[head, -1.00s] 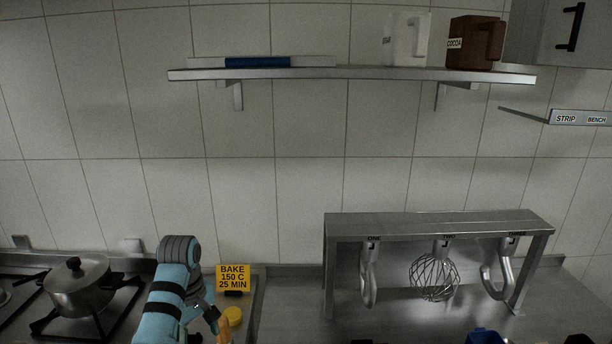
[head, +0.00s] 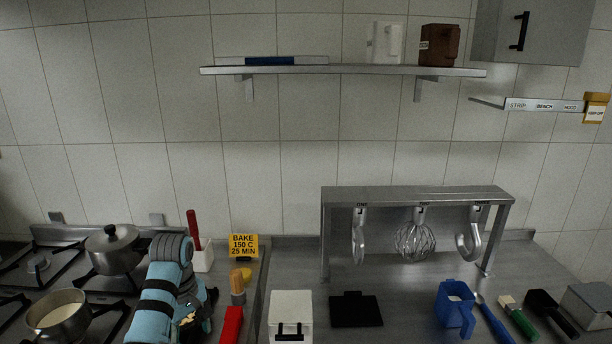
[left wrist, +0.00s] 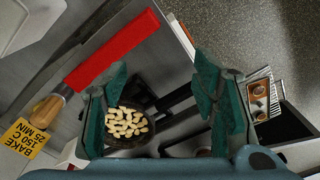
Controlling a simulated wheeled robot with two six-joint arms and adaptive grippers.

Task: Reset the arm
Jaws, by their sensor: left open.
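My left arm comes in at the lower left of the head view, over the edge between the stove and the counter. Its gripper (head: 200,312) is partly hidden behind the arm there. In the left wrist view my left gripper (left wrist: 162,78) has its two teal fingers spread wide with nothing between them. A red-bladed tool with a wooden handle (left wrist: 112,50) lies beside the gripper, and it also shows in the head view (head: 232,325). My right gripper is not in view.
A pot (head: 113,250) and a pan (head: 60,315) stand on the stove. A yellow sign (head: 244,246), white box (head: 291,312), blue jug (head: 455,308) and tool rack (head: 418,194) stand on the counter.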

